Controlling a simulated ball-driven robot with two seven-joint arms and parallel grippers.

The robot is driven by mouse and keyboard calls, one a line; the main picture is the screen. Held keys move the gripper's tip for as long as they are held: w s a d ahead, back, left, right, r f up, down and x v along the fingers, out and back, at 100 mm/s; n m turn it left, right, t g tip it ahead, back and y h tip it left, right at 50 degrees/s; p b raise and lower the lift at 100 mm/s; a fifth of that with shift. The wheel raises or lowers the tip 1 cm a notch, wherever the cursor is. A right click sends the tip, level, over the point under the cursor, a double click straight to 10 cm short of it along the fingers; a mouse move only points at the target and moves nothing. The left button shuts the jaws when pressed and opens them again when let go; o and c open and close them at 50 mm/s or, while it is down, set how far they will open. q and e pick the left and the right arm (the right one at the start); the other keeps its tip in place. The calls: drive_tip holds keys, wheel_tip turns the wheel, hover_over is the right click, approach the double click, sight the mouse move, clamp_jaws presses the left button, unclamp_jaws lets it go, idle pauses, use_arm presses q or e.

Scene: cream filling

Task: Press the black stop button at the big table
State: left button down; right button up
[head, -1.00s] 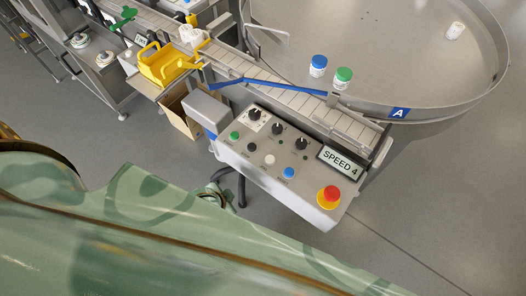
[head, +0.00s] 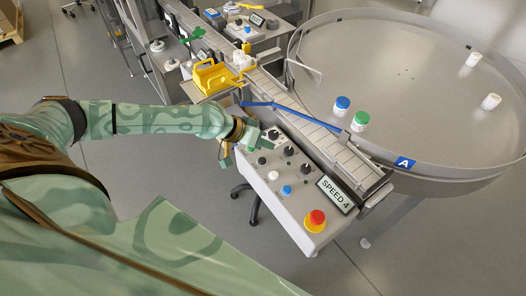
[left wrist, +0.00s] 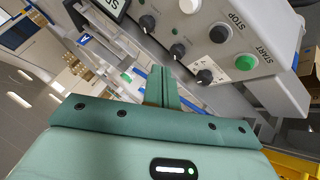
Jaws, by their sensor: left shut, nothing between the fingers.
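The black stop button (head: 262,160) sits on the grey control panel (head: 296,205) beside the big round table (head: 440,178). In the left wrist view the black button (left wrist: 220,33) is under the word STOP, next to the green start button (left wrist: 245,62). My left gripper (head: 246,140) is at the panel's far left end, close to the stop button but apart from it. In the left wrist view the left gripper (left wrist: 161,86) is shut and empty, with its fingers pointing past the panel's knobs. My right gripper is not in view.
The panel also has several black knobs (head: 289,151), a white button (head: 274,175), a blue button (head: 286,190), a red emergency stop (head: 315,219) and a SPEED 4 display (head: 335,194). A conveyor (head: 305,125) runs behind it. Bare floor lies in front.

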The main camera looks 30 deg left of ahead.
use_arm(q)
drive_tip(key=a, duration=0.1)
drive_tip(key=a+n, duration=0.1)
drive_tip(key=w+a+r, duration=0.1)
drive_tip(key=shift+s, duration=0.1)
drive_tip(key=b, duration=0.7)
hover_over(259, 161)
wheel_tip(259, 161, down, 7)
drive_tip(key=shift+f, duration=0.15)
drive_tip(key=shift+f+b, duration=0.45)
drive_tip(key=shift+f, duration=0.3)
drive_tip(key=shift+f, duration=0.15)
idle(1.0)
drive_tip(key=shift+f, duration=0.25)
